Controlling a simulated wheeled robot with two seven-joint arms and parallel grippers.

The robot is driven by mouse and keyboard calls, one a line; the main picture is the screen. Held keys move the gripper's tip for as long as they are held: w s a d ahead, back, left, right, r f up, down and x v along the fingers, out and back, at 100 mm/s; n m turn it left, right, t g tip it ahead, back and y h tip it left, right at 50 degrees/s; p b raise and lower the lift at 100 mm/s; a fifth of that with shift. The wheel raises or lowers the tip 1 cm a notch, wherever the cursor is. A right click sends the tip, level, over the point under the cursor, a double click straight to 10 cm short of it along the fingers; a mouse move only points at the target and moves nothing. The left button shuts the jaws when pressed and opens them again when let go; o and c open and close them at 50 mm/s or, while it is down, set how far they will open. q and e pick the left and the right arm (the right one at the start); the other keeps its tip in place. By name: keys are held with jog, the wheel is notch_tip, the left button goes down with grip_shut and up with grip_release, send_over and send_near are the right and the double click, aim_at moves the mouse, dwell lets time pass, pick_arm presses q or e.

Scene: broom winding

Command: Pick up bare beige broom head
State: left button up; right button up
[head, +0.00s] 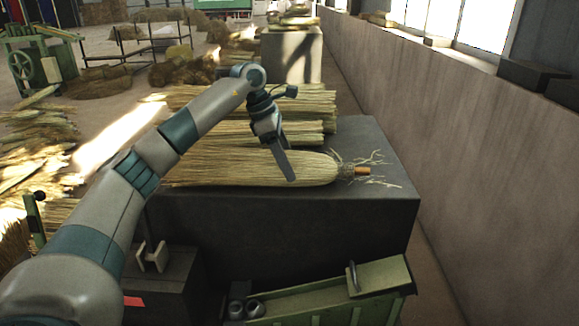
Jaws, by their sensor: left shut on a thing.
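A beige broom head (225,170) lies lengthwise along the near part of the dark block (300,225). Its bristles point left. Its narrowed neck with frayed strands and a short orange-brown stub (361,171) is at the right. My left gripper (285,166) comes down from above onto the broom head, right of its middle. One long grey finger shows against the near side of the straw; the other finger is hidden. The gripper is shut on the broom head, which appears to rest on the block. My right gripper is not in view.
More straw bundles (305,103) lie on the block behind the broom head. A green metal machine (330,303) stands in front of the block. A long wall (450,125) runs along the right. Loose straw (30,150) covers the floor at the left.

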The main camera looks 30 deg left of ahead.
pick_arm(q)
jog(key=shift+r, duration=0.15)
jog(key=shift+r+b, duration=0.8)
jog(key=shift+r, duration=0.05)
jog(key=shift+d+r+b, duration=0.25)
jog(key=shift+r+b, duration=0.45)
jog(key=shift+r, duration=0.4)
jog(key=d+r+b, duration=0.4)
jog(key=d+r, duration=0.3)
jog(key=d, duration=0.4)
jog(key=shift+w, duration=0.25)
jog(key=shift+d+f, duration=0.1)
jog(key=shift+f, duration=0.05)
